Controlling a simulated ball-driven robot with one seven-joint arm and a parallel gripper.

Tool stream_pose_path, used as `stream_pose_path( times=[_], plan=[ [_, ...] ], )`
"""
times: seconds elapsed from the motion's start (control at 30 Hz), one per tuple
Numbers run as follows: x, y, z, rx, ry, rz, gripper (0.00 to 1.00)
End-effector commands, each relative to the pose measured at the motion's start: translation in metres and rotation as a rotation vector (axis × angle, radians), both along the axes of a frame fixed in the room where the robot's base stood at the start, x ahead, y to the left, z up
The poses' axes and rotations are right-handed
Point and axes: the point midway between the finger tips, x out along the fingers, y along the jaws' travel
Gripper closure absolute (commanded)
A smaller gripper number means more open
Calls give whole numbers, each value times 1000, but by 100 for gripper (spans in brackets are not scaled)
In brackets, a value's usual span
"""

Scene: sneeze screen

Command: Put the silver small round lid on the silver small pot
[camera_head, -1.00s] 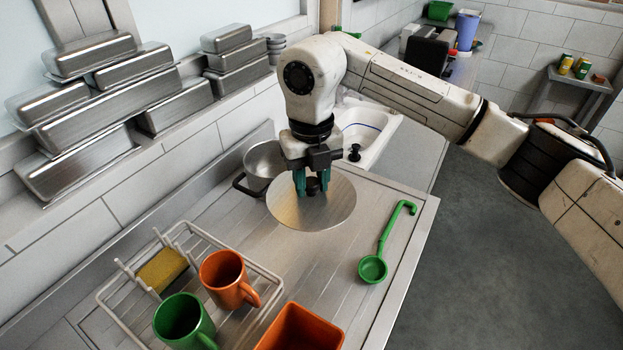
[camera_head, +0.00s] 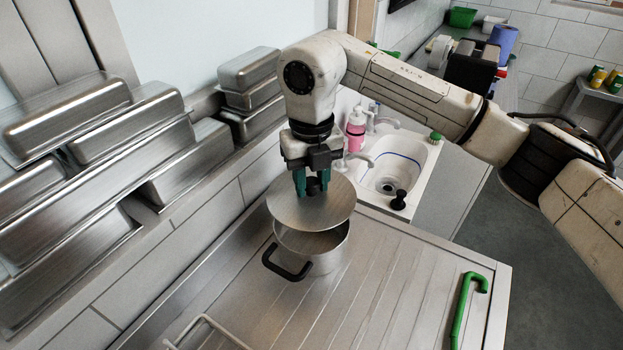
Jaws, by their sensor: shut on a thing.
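The silver round lid (camera_head: 308,212) hangs from my gripper (camera_head: 312,184), whose teal fingers are shut on its knob; the knob itself is mostly hidden. The lid looks roughly level. The silver small pot (camera_head: 322,254) stands on the ribbed metal drainboard just below the lid in the picture. Its black handle (camera_head: 287,264) points to the front left. The lid covers the far part of the pot's opening in this view, and the near part of the rim shows. The lid appears above the pot and apart from it, though the exact gap is hard to tell.
Metal pans (camera_head: 95,165) stand along the ledge at left. A white sink (camera_head: 395,165) with a black stopper (camera_head: 398,200) and a pink bottle (camera_head: 356,130) lies behind at right.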

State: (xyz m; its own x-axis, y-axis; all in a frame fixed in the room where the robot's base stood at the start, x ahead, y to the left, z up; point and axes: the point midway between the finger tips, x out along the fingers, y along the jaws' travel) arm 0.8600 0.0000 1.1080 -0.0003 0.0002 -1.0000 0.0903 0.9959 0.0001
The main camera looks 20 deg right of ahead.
Motion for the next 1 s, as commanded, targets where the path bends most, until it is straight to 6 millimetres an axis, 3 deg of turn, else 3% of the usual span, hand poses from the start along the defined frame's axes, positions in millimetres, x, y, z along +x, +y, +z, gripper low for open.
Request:
stream_pose_path(
  times=[0.27,1.0],
  plan=[
    [0,-1,1,-2,0,-27,100],
    [0,0,-48,0,-1,-25,100]
  ],
)
